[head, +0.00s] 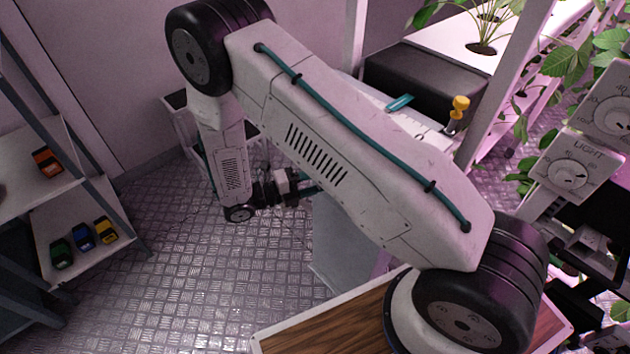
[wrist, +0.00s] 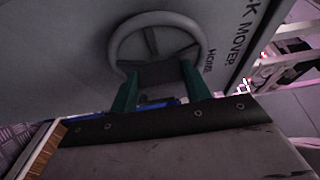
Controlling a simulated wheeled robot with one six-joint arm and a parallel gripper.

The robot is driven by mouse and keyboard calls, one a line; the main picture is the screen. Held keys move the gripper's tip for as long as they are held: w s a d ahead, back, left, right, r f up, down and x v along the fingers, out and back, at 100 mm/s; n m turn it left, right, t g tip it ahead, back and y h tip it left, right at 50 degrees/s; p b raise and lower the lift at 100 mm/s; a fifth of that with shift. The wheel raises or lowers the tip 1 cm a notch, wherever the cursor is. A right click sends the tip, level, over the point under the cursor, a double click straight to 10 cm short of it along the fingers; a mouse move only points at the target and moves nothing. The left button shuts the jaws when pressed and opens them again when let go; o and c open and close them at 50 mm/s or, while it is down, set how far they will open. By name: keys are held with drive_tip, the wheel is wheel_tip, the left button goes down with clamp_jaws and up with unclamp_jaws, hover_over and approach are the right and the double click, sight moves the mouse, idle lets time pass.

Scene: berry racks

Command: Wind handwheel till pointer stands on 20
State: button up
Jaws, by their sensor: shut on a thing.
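The grey handwheel (wrist: 114,43) shows in the wrist view on a dark grey panel lettered "...K MOVER", with "HOME" beside the rim. My gripper (wrist: 158,68) has its two teal fingers at the lower part of the wheel, one at each side, shut on it. The exact contact is dark and hard to make out. In the head view my gripper (head: 311,189) is at the grey cabinet (head: 345,245), largely behind my arm, and the handwheel is hidden there. I cannot see the pointer or a 20 mark for this wheel.
A shelf (head: 75,225) with coloured small items stands at left. At right are plant racks, a "LIGHT" dial box (head: 570,175) and another dial box (head: 610,112). A yellow-topped knob (head: 460,104) stands behind my arm. Metal floor (head: 190,290) is open at left.

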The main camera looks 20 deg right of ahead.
drive_tip(key=n+t+h, duration=0.1)
drive_tip(key=n, duration=0.3)
drive_tip(key=n+t+h, duration=0.1)
drive_tip(key=n, duration=0.3)
drive_tip(key=n+t+h, duration=0.1)
drive_tip(key=n, duration=0.4)
drive_tip(key=shift+s+f+h, duration=0.25)
drive_tip(key=shift+f+h, duration=0.15)
drive_tip(key=shift+d+n+t, duration=0.1)
drive_tip(key=shift+n+t, duration=0.2)
drive_tip(key=shift+t, duration=0.1)
drive_tip(key=o, duration=1)
drive_tip(key=shift+c, duration=0.2)
drive_tip(key=v, duration=0.7)
drive_tip(key=shift+a, duration=0.4)
drive_tip(key=shift+f, duration=0.15)
